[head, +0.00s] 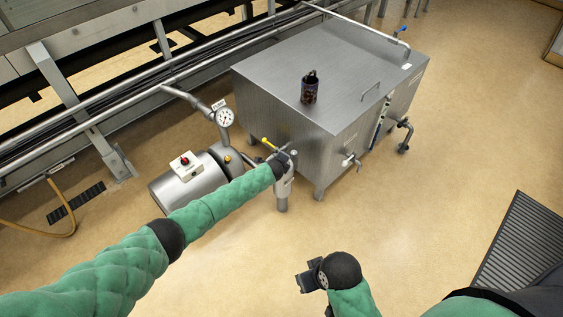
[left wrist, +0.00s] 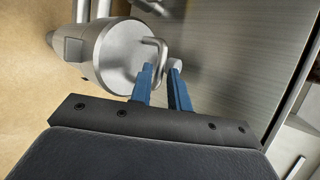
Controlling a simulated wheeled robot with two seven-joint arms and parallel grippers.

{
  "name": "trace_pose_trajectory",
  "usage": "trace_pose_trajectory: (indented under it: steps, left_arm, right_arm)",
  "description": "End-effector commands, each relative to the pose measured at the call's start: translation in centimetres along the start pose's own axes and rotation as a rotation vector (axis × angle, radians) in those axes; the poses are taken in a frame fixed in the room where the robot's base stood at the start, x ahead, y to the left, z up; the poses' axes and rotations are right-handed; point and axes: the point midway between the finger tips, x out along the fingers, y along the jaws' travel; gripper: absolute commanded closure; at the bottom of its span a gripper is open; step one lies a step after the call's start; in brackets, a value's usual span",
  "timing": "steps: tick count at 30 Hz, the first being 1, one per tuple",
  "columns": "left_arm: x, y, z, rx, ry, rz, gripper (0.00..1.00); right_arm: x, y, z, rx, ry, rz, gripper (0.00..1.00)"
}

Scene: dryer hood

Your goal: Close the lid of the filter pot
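The filter pot (head: 283,196) is a small metal cylinder on a post in front of the steel tank in the head view. In the left wrist view its round metal end face, seemingly the lid (left wrist: 118,60), carries a bent bar handle (left wrist: 163,56). My left gripper (head: 286,158) is at the top of the pot. In the left wrist view its blue fingers (left wrist: 162,72) are apart, with part of the handle between them; I cannot tell if they touch it. The lid's angle is unclear. My right gripper (head: 308,279) is low in the head view, away from the pot.
A pump motor (head: 190,182) and a pressure gauge (head: 225,117) are left of the pot. A floor grate (head: 522,245) lies at the right. The floor in front is clear.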

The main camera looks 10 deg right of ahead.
Motion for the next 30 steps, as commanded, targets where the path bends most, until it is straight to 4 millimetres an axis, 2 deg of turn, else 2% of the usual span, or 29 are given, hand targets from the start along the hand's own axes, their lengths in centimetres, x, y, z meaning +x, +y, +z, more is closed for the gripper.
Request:
trace_pose_trajectory:
  steps: [6,12,30]
  left_arm:
    - [-2.6,0.0,0.0,0.0,0.001,-0.001,0.82]
    - [-4.1,0.0,-0.1,0.0,0.001,-0.001,0.82]
    - [-4.5,-0.1,-0.1,0.0,0.001,-0.001,0.82]
  right_arm:
    - [-0.8,0.2,-0.1,0.006,-0.007,0.006,0.64]
    - [-0.8,0.5,0.1,0.01,-0.016,0.01,0.64]
    - [-0.7,0.8,0.2,0.001,-0.019,0.016,0.64]
